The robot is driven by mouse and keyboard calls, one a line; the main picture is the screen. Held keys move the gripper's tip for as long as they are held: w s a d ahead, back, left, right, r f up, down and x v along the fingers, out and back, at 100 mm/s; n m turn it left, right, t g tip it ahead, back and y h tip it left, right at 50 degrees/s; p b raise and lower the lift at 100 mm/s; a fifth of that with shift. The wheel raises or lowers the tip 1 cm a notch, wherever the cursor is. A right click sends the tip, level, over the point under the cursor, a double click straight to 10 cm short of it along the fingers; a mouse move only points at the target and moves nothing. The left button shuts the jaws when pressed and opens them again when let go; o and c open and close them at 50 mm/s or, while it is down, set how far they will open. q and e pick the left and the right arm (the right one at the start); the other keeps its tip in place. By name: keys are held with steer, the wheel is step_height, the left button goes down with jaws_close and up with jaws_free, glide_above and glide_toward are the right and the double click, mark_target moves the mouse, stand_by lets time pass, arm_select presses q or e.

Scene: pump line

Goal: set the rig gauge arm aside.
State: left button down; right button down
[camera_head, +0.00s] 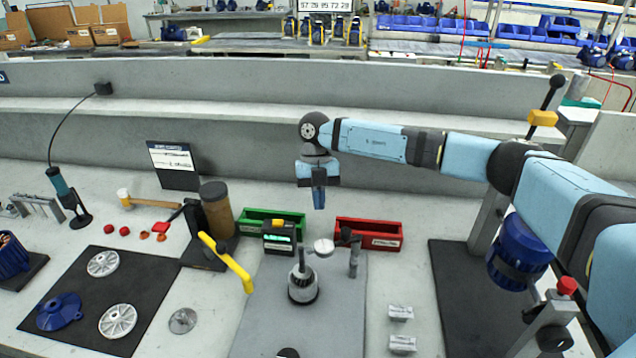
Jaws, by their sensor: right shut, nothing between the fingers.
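The rig (255,320) is a grey plate on the bench with a round metal fixture (302,288) on it. What looks like the gauge arm is a short post (353,262) with a black knob, at the plate's right side. A pale round dial (323,247) sits to its left, close above and right of the fixture. The link between post and dial is hard to make out. My right gripper (319,200) points down, shut and empty, above and behind the dial and apart from it. My left gripper is out of view.
A green bin (272,218) and a red bin (385,236) stand behind the rig. A small black display (279,239) stands by the green bin. A yellow-handled lever (228,262) rises at left. Two metal blocks (401,313) lie right; a dark mat (75,310) holds parts.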

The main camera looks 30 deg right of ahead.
steer(key=s+a+f+p, duration=0.1)
steer(key=s+a+f, duration=0.1)
steer(key=s, duration=0.3)
steer(key=shift+f, duration=0.55)
steer(key=shift+d, duration=0.1)
